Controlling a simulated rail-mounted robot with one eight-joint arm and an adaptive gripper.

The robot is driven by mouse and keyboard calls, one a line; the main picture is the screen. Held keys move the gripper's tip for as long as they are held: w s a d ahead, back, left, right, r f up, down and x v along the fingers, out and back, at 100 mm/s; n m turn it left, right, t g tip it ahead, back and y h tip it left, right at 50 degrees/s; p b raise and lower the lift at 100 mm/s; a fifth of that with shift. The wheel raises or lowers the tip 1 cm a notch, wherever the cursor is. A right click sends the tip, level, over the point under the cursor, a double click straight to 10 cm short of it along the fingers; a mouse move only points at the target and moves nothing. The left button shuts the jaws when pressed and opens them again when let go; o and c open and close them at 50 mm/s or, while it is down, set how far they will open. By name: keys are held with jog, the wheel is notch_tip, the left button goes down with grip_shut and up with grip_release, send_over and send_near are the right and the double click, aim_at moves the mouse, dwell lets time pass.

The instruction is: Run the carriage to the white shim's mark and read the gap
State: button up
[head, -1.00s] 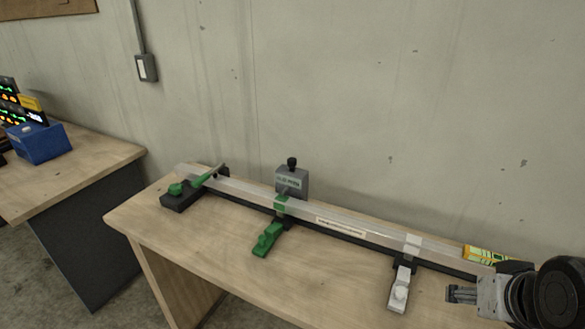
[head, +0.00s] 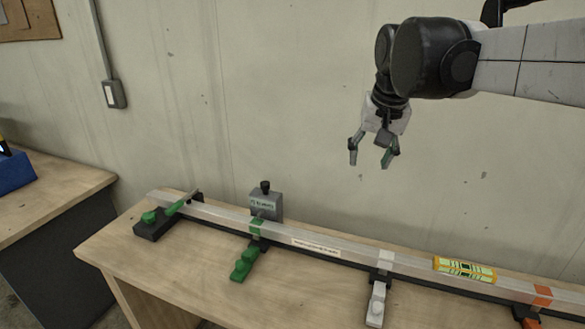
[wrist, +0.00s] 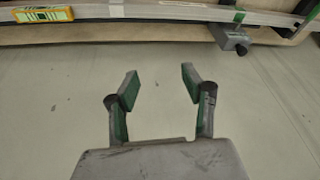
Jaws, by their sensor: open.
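A long pale straightedge (head: 340,247) lies along a dark rail on the bench. The grey carriage (head: 266,204) with a black knob stands at the straightedge's back side, by the green mark (head: 257,228). It also shows in the wrist view (wrist: 232,38), top right. The white shim (head: 376,304) lies in front of the white mark (head: 385,260), right of the carriage. My gripper (head: 370,160) is open and empty, high above the bench and apart from everything, roughly above the white mark in the picture. Its green-padded fingers (wrist: 160,82) are spread in the wrist view. Any gap reading is too small to read.
A green shim (head: 243,264) lies before the green mark. A yellow level (head: 464,270) sits on the straightedge at right, with an orange mark (head: 542,295) beyond. The wall (head: 300,110) stands behind.

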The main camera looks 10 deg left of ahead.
jog(key=w+a+r+g+p, duration=0.1)
jog(key=w+a, duration=0.7)
jog(key=w, duration=0.1)
jog(key=g+p, duration=0.3)
send_over(265, 183)
notch_tip(265, 183, down, 9)
jog(key=shift+h, duration=0.4)
notch_tip(265, 183, down, 14)
jog(key=shift+r+p, duration=0.15)
jog(key=shift+p, duration=0.55)
grip_shut()
